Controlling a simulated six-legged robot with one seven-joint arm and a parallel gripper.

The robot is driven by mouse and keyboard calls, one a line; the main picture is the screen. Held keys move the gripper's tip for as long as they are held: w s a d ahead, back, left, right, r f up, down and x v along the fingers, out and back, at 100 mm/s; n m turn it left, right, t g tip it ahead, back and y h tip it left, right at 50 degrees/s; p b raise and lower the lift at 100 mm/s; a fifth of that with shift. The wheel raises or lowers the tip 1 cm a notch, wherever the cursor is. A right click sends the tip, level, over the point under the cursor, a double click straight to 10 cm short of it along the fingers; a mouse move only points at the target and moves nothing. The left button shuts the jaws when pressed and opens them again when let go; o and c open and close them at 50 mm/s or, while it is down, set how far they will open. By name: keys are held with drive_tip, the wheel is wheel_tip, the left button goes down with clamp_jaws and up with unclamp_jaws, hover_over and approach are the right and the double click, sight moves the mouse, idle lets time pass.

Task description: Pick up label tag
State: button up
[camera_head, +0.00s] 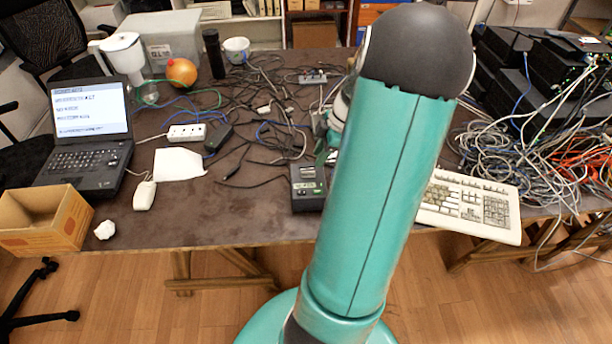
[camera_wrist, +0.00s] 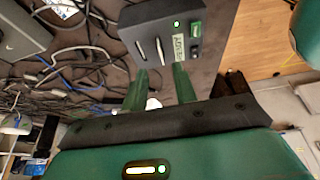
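A small pale tag with dark lettering (camera_wrist: 180,47) shows in the wrist view against the side of a dark box (camera_wrist: 152,36); I take it for the label tag. I cannot tell whether it is stuck on or loose. The box, with a green light and slots, also stands on the table in the head view (camera_head: 308,190). My gripper (camera_wrist: 160,76) has its two green fingers apart, with their tips close to the box's near edge. The tag is just beyond the right finger. A small white patch shows between the fingers; I cannot tell what it is. In the head view my arm mostly hides the gripper.
Tangled cables (camera_head: 270,95) cover the table's middle. A keyboard (camera_head: 470,205) lies right of my arm. A power strip (camera_head: 187,132), white paper (camera_head: 180,164), mouse (camera_head: 145,195), laptop (camera_head: 88,140) and cardboard box (camera_head: 45,218) are at left. Dark network gear (camera_head: 535,75) stands at right.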

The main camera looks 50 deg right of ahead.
sight(308, 176)
drive_tip(key=x, duration=0.6)
drive_tip(key=shift+w+a+f, duration=0.2)
drive_tip(key=shift+a+f, duration=0.05)
clamp_jaws()
